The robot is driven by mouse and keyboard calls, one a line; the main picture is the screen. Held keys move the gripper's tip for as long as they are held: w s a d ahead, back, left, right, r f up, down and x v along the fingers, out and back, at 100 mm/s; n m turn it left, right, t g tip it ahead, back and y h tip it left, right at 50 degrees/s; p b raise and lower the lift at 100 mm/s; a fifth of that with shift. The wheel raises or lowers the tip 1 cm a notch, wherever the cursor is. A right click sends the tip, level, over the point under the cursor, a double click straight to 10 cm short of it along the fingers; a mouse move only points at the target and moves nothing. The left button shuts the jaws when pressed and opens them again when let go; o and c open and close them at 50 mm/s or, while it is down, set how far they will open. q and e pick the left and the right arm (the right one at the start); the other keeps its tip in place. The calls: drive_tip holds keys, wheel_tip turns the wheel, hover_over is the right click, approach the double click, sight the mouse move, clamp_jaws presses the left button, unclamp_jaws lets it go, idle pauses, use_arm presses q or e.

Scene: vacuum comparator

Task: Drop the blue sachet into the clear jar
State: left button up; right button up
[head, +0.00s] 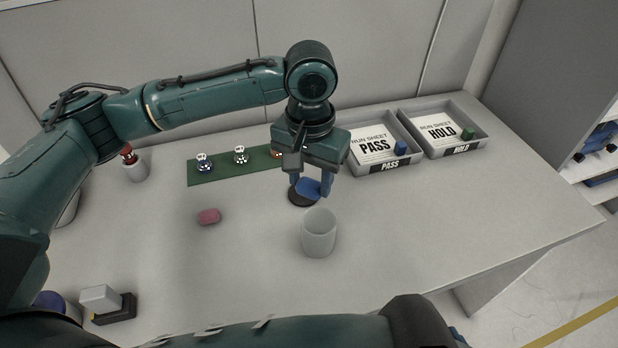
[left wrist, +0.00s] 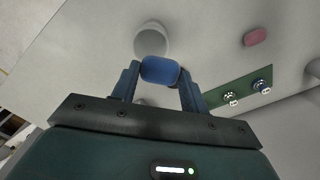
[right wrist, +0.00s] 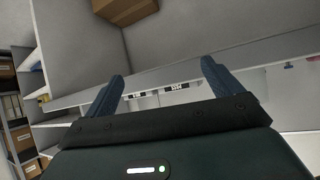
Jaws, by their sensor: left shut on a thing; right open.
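The blue sachet (head: 308,187) is held between the fingers of my left gripper (head: 311,184), above the table. It also shows between the fingertips in the left wrist view (left wrist: 160,70). The clear jar (head: 319,234) stands upright on the table, nearer the front than the gripper in the head view. In the left wrist view the jar (left wrist: 152,38) shows just beyond the sachet. The sachet is apart from the jar opening. My right gripper (right wrist: 163,78) is open and empty in the right wrist view, away from the jar.
A pink sachet (head: 208,216) lies to the left. A green strip (head: 226,168) bears small knobbed pieces. The PASS tray (head: 420,165) and HOLD tray (head: 480,143) stand at the back right. The table's right side is clear.

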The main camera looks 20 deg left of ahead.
sight(310, 183)
use_arm(q)
drive_tip(key=shift+f+b, duration=1.7)
drive_tip(key=shift+b, duration=0.2)
drive_tip(key=o, duration=1)
drive_tip(key=shift+o, duration=0.2)
drive_tip(key=shift+r, duration=0.15)
wheel_tip(310, 183, up, 13)
drive_tip(key=p, duration=0.1)
